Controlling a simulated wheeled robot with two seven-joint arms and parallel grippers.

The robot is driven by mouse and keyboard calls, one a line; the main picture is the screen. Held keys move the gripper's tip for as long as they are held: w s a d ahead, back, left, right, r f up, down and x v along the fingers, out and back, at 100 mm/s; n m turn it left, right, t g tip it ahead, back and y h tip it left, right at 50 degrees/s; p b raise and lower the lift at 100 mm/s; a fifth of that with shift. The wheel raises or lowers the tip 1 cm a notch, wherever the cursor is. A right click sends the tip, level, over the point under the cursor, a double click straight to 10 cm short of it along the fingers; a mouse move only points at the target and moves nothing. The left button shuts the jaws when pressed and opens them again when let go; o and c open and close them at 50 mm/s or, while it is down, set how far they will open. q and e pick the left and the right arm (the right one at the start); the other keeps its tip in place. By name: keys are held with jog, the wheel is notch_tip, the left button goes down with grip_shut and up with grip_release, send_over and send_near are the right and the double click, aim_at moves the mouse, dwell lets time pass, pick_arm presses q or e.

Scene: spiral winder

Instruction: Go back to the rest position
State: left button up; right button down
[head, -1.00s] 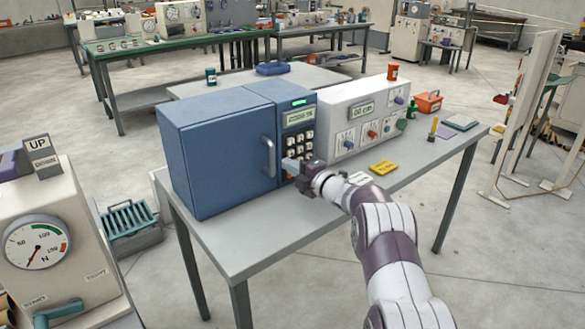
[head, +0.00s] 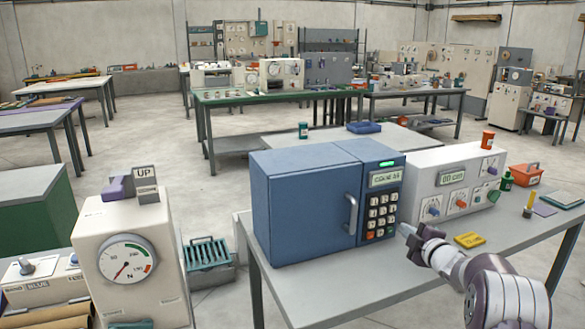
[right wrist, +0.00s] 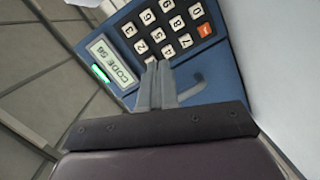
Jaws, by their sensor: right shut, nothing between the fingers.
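My right gripper (head: 407,233) is shut and empty in the head view, in front of the lower right of the blue keypad cabinet (head: 305,210). In the right wrist view its closed fingers (right wrist: 156,80) point toward the keypad (right wrist: 165,35), overlapping its edge in the picture; whether they touch it I cannot tell. The cabinet's door is shut, and its handle (head: 351,213) is left of the gripper. A small display (head: 384,179) and a lit green light are above the keys. My left gripper is not in view.
The grey table (head: 330,283) carries the cabinet, a white control box (head: 425,167), a yellow block (head: 469,240) and an orange toolbox (head: 525,175). A gauge machine (head: 130,250) with an UP sign stands at the left. Open floor lies behind it.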

jog(key=s+a+f+m+g+h, duration=0.1)
jog(key=s+a+f+m+g, duration=0.4)
jog(key=s, duration=0.8)
jog(key=s+a+f+m+g+h, duration=0.1)
jog(key=s+a+f+m+g, duration=0.35)
jog(key=s, duration=0.85)
jog(key=s+a+f+m+g+h, duration=0.1)
jog(key=s+a+f+m+g, duration=0.35)
jog(key=s, duration=0.85)
jog(key=s+a+r+m+p, duration=0.1)
jog(key=a+r+p, duration=0.2)
jog(key=r+p, duration=0.9)
jog(key=shift+s+a+r+m+g, duration=0.15)
jog(key=shift+s+r+m+g, duration=0.2)
jog(key=shift+r, duration=0.35)
